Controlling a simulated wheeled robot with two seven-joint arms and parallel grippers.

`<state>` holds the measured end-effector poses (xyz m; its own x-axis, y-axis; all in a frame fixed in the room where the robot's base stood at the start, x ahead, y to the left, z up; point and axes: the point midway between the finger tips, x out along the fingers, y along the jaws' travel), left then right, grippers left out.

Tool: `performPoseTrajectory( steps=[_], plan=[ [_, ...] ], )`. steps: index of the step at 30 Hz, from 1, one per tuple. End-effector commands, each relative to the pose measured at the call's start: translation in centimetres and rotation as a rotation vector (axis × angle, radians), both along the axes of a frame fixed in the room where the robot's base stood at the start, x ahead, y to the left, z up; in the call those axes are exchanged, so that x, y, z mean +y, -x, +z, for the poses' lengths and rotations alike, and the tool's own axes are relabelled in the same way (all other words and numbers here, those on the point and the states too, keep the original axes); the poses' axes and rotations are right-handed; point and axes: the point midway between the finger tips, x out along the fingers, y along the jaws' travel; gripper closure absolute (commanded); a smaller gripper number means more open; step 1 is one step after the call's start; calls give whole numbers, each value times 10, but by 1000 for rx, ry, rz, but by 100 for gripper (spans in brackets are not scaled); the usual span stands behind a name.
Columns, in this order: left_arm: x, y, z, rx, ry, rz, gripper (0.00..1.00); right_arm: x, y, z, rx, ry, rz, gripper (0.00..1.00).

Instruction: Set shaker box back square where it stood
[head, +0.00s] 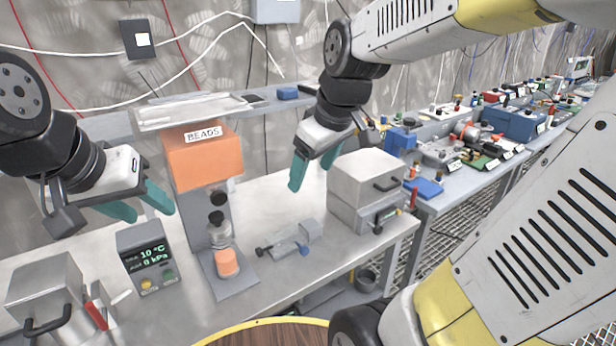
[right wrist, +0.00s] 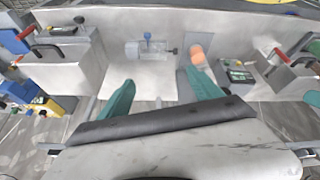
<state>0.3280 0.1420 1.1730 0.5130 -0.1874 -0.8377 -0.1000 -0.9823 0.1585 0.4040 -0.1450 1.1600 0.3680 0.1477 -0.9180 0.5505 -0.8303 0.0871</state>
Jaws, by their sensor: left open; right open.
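Two pale grey boxes with black handles stand on the bench, and I cannot tell for certain which is the shaker box. One box (head: 366,182) is at the right end, on a grey base, and shows at the left of the right wrist view (right wrist: 68,62). The other box (head: 45,283) is at the front left, beside a red lever. My left gripper (head: 140,206) is open and empty, above the bench behind the left box. My right gripper (head: 312,170) is open and empty, above the bench just left of the right box. Its teal fingers also show in the right wrist view (right wrist: 160,84).
An orange-topped BEADS stand (head: 205,158) holds a bottle at mid-bench. A display unit (head: 148,257) reading 10 °C and 0 kPa stands left of it. A small grey fixture (head: 290,243) lies in front of the right gripper. A shelf (head: 190,112) runs behind.

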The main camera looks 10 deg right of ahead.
Motion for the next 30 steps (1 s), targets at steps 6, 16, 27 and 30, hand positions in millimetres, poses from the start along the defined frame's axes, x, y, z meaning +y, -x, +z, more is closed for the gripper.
performPoseTrajectory(
  steps=[6,16,27,30],
  plan=[
    [0,0,0,0,0,0,52,1,59,13,-59,-206,-358,26],
    [0,0,0,0,0,0,52,2,77,12,-67,-291,-490,26],
    [0,0,0,0,0,0,52,2,77,12,-68,-289,-488,26],
    [0,0,0,0,0,0,52,2,77,12,-68,-289,-488,26]
  ],
)
